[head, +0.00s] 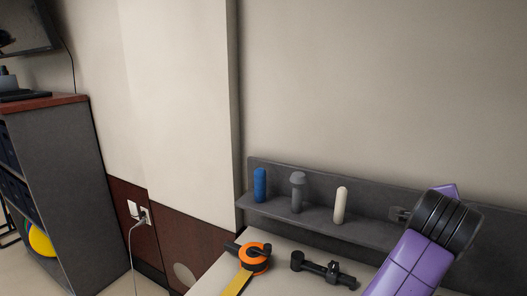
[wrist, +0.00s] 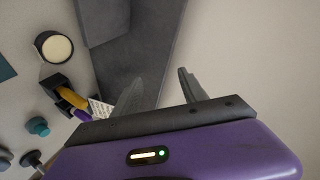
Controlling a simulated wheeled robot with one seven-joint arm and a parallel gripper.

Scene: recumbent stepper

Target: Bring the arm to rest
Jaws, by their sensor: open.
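My purple arm (head: 415,262) with its black ringed joint (head: 447,222) reaches in from the lower right in the head view, over the table and in front of the grey shelf. My gripper (wrist: 160,88) shows in the wrist view, with its two dark fingers spread apart and nothing between them. Its fingertips point toward a dark grey panel and a pale surface. In the head view the fingers are mostly hidden by the arm.
A grey shelf (head: 330,226) holds a blue peg (head: 260,185), a grey knobbed peg (head: 297,192) and a cream peg (head: 341,205). An orange-black clamp (head: 255,258) and a black fitting (head: 323,269) lie on the table (head: 216,276). A cabinet (head: 62,190) stands left.

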